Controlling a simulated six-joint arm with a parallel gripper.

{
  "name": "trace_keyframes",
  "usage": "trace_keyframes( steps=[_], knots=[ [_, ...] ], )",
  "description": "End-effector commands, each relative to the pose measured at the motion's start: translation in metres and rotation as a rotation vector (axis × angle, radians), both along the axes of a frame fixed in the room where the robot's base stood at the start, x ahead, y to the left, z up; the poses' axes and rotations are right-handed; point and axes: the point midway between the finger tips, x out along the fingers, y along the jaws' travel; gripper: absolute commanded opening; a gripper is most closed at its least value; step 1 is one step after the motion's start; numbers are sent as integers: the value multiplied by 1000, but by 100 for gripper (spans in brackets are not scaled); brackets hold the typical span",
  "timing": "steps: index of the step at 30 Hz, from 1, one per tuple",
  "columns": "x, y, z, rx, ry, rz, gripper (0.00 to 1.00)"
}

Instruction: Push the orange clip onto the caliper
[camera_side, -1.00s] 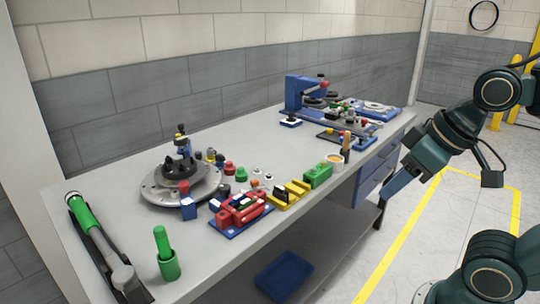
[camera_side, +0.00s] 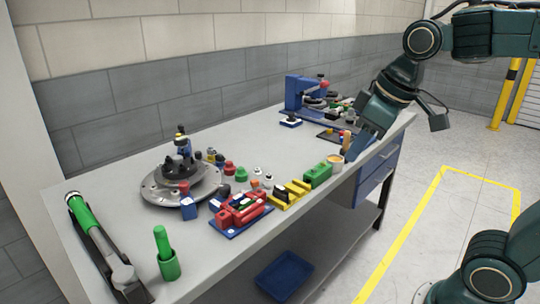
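A red caliper-like part (camera_side: 240,212) sits on a blue plate at the front of the bench, left of the middle. A small orange-red piece (camera_side: 255,184) stands just behind it; I cannot tell at this size whether it is the orange clip. My gripper (camera_side: 356,150) points down over the bench's right front part, close to the small round pot (camera_side: 336,158). It is well to the right of the red part. Its fingertips are small and partly merge with the things behind, so I cannot tell whether it is open or holds anything.
A round metal fixture (camera_side: 152,190) stands at the left. A yellow block (camera_side: 290,194) and a green block (camera_side: 318,175) lie between the red part and my gripper. A blue press (camera_side: 294,92) stands at the back. The bench's middle (camera_side: 262,143) is clear.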

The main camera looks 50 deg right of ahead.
Motion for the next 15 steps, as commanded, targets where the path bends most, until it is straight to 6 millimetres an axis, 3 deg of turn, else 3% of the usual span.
trace_keyframes(
  steps=[8,15],
  knots=[
    [63,-7,6,-54,64,131,27],
    [118,-14,0,-93,118,249,27]
  ],
)
